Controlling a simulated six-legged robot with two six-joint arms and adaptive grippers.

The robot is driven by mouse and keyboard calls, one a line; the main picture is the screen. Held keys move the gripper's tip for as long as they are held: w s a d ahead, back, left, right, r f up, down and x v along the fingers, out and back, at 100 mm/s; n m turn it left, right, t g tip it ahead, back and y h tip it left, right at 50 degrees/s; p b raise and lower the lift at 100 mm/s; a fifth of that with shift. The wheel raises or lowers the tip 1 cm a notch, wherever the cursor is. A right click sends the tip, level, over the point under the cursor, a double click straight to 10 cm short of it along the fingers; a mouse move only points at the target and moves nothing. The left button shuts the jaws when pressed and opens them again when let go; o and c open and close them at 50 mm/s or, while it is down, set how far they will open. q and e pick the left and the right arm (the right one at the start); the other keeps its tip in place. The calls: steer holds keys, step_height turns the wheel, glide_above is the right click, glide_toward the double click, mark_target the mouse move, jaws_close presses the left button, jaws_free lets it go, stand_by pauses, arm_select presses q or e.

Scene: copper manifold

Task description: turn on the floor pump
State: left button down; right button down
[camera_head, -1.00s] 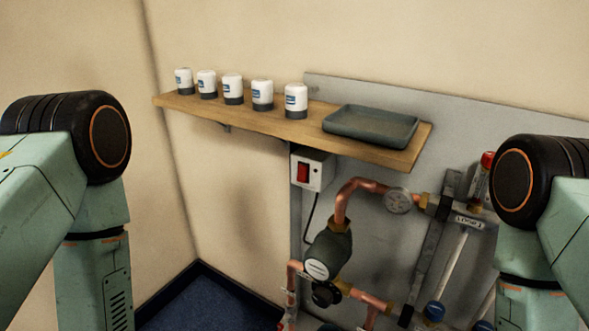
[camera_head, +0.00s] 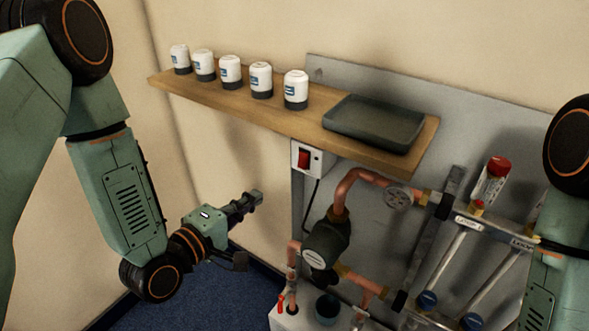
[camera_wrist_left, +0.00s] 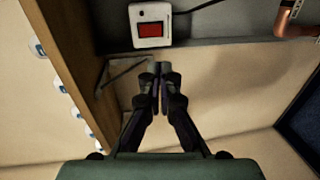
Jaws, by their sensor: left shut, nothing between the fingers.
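The floor pump (camera_head: 326,246) is a dark, round-faced unit on copper pipes, mounted at the grey panel. A white switch box (camera_head: 313,158) with a red rocker switch (camera_head: 303,158) sits under the shelf, with a dark cable running down toward the pump. In the left wrist view the switch box (camera_wrist_left: 151,25) and its red switch (camera_wrist_left: 151,29) lie just beyond the fingertips. My left gripper (camera_head: 256,196) is shut and empty, left of and below the switch box, apart from it. Its closed fingers show in the wrist view (camera_wrist_left: 160,72). My right gripper is out of view; only part of that arm shows.
A wooden shelf (camera_head: 250,118) above the switch carries several white jars (camera_head: 231,72) and a dark tray (camera_head: 373,122). Copper pipes (camera_head: 352,184), a gauge (camera_head: 398,197) and a manifold with blue-capped valves are at right. Free space lies left of the switch, along the wall.

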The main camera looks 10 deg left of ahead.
arm_select(q)
steer(key=b, duration=0.2)
glide_toward(297, 167)
steer(key=x, duration=0.5)
steer(key=shift+w+d, duration=0.1)
steer(key=shift+w, duration=0.15)
steer(key=shift+w+d+f, duration=0.15)
steer(key=shift+w+d, duration=0.05)
steer(key=shift+w, duration=0.4)
